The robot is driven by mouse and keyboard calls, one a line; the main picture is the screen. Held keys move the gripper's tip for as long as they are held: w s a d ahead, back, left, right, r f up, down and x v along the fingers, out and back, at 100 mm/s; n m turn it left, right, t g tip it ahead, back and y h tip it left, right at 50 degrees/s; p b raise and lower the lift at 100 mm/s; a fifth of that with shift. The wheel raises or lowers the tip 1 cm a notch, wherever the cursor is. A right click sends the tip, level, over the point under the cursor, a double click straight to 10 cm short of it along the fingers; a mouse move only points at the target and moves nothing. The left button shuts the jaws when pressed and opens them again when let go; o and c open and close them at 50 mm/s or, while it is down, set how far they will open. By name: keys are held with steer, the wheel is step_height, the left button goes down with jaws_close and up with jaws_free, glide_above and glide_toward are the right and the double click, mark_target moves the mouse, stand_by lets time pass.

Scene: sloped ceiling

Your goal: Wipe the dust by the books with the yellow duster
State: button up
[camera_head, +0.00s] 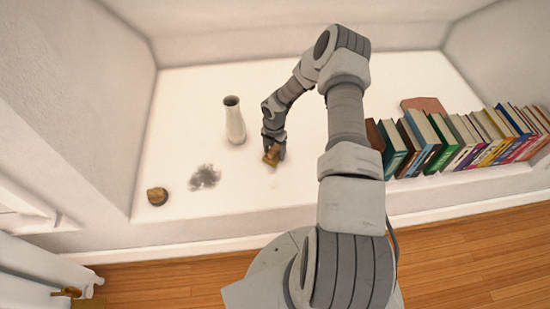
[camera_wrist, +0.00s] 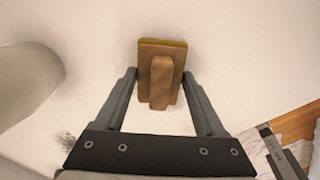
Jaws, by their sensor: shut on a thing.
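The yellow duster, a wooden block with a handle and a thin yellow edge, is in my gripper (camera_head: 273,143) in the head view. In the wrist view the duster (camera_wrist: 162,96) sits between the two fingers of my gripper (camera_wrist: 160,74), which are shut on its sides. I cannot tell whether it touches the white surface. A dark grey dust patch (camera_head: 204,177) lies left of my gripper, and a very faint smudge (camera_head: 283,192) lies just in front of it. The books (camera_head: 440,143) stand in a row at the right; my arm hides the surface just left of them.
A white vase (camera_head: 235,122) stands close to the left of my gripper; it also shows in the wrist view (camera_wrist: 28,75). A brown lump (camera_head: 157,196) sits at the ledge's front left. A reddish-brown object (camera_head: 425,105) lies behind the books. The back of the ledge is clear.

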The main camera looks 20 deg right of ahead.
steer(key=shift+w+d+f, duration=0.1)
steer(key=shift+w, duration=0.3)
steer(key=shift+r, duration=0.35)
steer(key=shift+r+p, duration=1.8)
steer(key=shift+r, duration=0.9)
steer(key=shift+r+p, duration=0.95)
steer(key=shift+r, duration=0.6)
steer(key=shift+s+f, duration=0.1)
steer(key=shift+s, duration=0.05)
